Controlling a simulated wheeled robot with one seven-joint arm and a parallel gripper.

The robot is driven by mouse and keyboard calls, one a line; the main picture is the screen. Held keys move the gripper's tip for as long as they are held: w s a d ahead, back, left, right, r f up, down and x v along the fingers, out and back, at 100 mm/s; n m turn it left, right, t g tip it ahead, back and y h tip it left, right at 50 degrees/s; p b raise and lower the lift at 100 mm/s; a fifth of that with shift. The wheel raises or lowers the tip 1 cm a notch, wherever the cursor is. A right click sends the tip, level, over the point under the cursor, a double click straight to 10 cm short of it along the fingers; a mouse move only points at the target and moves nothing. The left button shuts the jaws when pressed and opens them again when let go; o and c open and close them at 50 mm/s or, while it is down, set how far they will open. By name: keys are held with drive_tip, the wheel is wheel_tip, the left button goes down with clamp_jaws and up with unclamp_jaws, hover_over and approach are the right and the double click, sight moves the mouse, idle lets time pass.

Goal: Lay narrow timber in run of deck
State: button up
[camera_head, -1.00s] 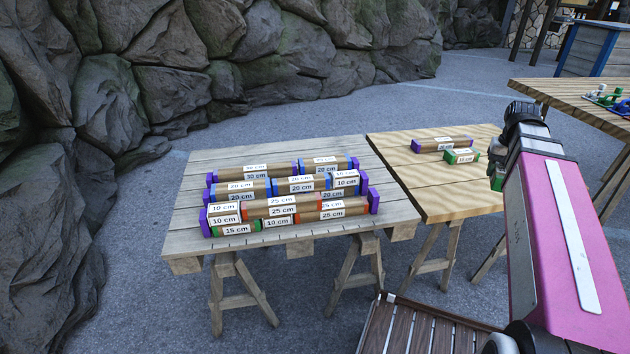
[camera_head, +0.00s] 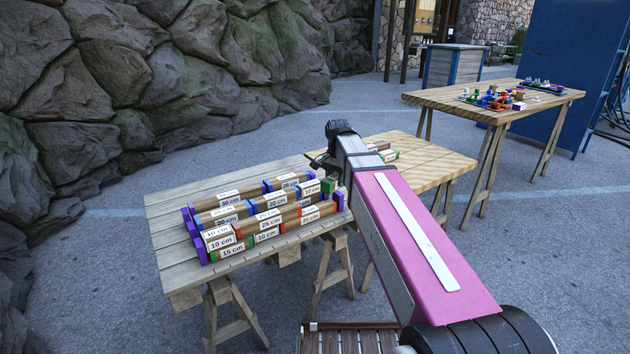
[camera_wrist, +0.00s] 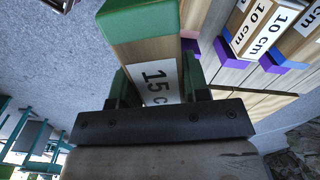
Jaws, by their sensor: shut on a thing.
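My gripper (camera_wrist: 158,88) is shut on a 15 cm timber (camera_wrist: 148,50), a wooden block with a green end and a white label in the wrist view. In the head view the timber's green end (camera_head: 328,187) shows beside my gripper, near the right end of the deck. The deck's runs of labelled timbers (camera_head: 268,218) lie on the grey table (camera_head: 170,240) between purple end blocks (camera_head: 338,201). They carry 10, 15, 20, 25 and 30 cm labels. My gripper's fingertips are mostly hidden in the head view.
A lighter table (camera_head: 440,165) adjoins on the right, with timbers (camera_head: 386,153) partly hidden behind my arm. Another table (camera_head: 560,98) with coloured parts stands farther back right. A rock wall (camera_head: 100,90) rises behind and left. Paved floor (camera_head: 250,130) is open behind the tables.

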sight(317, 207)
drive_tip(key=w+a+f+m, duration=0.1)
drive_tip(key=w+a+m, duration=0.1)
drive_tip(key=a+m, duration=0.35)
drive_tip(key=shift+n, duration=0.95)
drive_tip(key=shift+a+f, duration=0.2)
drive_tip(key=shift+f, duration=1.2)
drive_tip(key=shift+a+f, duration=0.15)
drive_tip(key=shift+f, duration=1.2)
drive_tip(key=shift+a+f, duration=0.2)
drive_tip(key=shift+f, duration=1.2)
drive_tip(key=shift+f, duration=0.35)
drive_tip(key=o, duration=1)
drive_tip(key=shift+o, duration=0.2)
drive_tip(key=shift+r, duration=0.1)
